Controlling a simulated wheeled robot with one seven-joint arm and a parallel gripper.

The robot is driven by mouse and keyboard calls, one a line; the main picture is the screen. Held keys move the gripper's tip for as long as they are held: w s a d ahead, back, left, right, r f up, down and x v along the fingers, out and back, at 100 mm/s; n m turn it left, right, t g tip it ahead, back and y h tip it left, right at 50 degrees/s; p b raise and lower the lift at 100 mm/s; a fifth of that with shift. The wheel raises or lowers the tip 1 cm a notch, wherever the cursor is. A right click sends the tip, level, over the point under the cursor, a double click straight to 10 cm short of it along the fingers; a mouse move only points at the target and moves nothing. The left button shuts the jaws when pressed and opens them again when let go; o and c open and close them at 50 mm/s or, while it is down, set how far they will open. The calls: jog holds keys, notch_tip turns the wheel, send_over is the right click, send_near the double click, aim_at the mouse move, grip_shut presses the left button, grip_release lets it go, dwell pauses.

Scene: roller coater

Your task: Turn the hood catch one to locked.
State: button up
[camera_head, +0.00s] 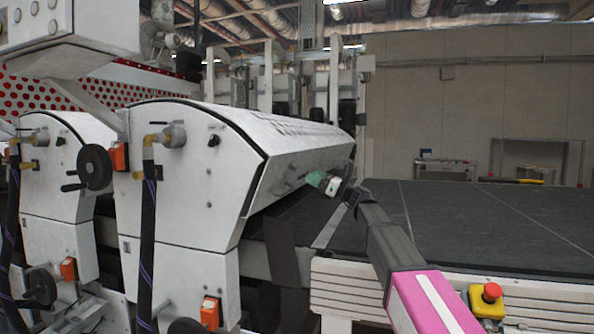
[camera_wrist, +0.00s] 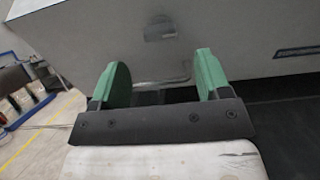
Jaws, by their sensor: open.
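The white hood (camera_head: 290,145) of the roller coater slopes down toward the dark conveyor. In the wrist view, the grey hood face (camera_wrist: 80,30) fills the upper part. A small dark recessed fitting, which looks like the hood catch (camera_wrist: 160,31), sits on this face, above and between my fingers; its locked or unlocked position cannot be told. My gripper (camera_wrist: 161,78) has two green fingers spread apart with nothing between them. In the head view, my gripper (camera_head: 317,179) is close to the hood's front face, and the catch is too small to make out clearly there.
The dark conveyor bed (camera_head: 475,222) extends to the right under my arm. A red emergency button (camera_head: 491,292) on a yellow box stands at the front right. A black handwheel (camera_head: 96,167) and hoses stick out from the machine's left end. Space above the conveyor is free.

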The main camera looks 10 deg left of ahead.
aim_at(296, 166)
jog(key=x, duration=0.7)
jog(key=shift+a, duration=0.4)
jog(key=c, duration=0.9)
